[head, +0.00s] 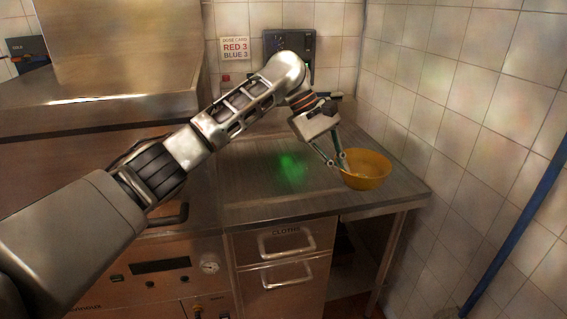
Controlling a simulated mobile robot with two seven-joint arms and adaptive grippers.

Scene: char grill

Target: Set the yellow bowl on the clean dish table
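The yellow bowl (369,173) is upright at the right part of the metal table (262,193), near its front right corner. I cannot tell whether it rests on the tabletop or is slightly above it. My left gripper (338,165) points down at the bowl's left rim. One finger shows outside the rim and the other by its inner side. Whether the fingers press on the rim is too small to tell. My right gripper is not in view.
A green glowing patch (292,167) lies on the bare tabletop left of the bowl. A large metal machine (121,95) stands at the left. Tiled walls close off the back and right, with a blue pipe (517,230) at the right. Drawers (284,262) are below the table.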

